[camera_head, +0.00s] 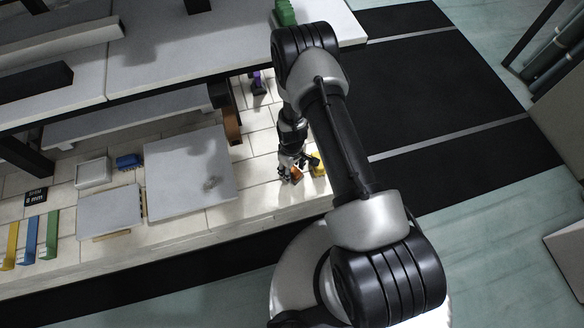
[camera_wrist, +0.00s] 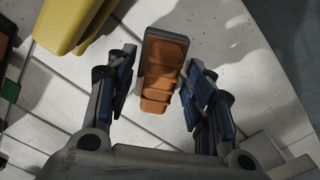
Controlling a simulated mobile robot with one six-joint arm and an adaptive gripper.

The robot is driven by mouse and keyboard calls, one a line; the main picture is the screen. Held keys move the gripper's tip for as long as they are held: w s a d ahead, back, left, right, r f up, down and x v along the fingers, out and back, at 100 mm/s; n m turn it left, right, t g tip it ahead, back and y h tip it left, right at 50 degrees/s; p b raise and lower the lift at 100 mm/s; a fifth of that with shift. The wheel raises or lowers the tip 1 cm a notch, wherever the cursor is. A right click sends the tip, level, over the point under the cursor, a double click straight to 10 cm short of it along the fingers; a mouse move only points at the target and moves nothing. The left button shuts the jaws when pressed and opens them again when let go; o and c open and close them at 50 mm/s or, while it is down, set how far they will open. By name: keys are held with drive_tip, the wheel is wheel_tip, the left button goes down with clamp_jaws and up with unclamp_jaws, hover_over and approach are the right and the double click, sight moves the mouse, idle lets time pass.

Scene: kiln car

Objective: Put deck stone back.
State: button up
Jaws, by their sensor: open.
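My gripper (camera_head: 290,172) is low over the pale tiled deck (camera_head: 262,190), near its right end. In the wrist view my gripper (camera_wrist: 157,82) is open. An orange, ridged block with a dark grey edge (camera_wrist: 163,60) lies between its fingers, with gaps visible on both sides. In the head view this orange block (camera_head: 297,175) is small and partly hidden by my gripper. No piece is clearly marked as the deck stone. A large pale square slab (camera_head: 188,170) and a smaller grey slab (camera_head: 109,213) lie to the left on the deck.
A yellow piece (camera_wrist: 68,22) stands close beside my gripper. White shelves (camera_head: 160,55) overhang the deck at the back. Left are a white box (camera_head: 93,172), a blue piece (camera_head: 129,161), yellow, blue and green strips (camera_head: 31,240), and a dark sign (camera_head: 36,196).

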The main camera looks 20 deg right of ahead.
drive_tip(key=shift+r, duration=0.1)
idle(0.5)
drive_tip(key=shift+r+p, duration=2.65)
drive_tip(key=shift+r, duration=1.25)
wheel_tip(320, 180, up, 12)
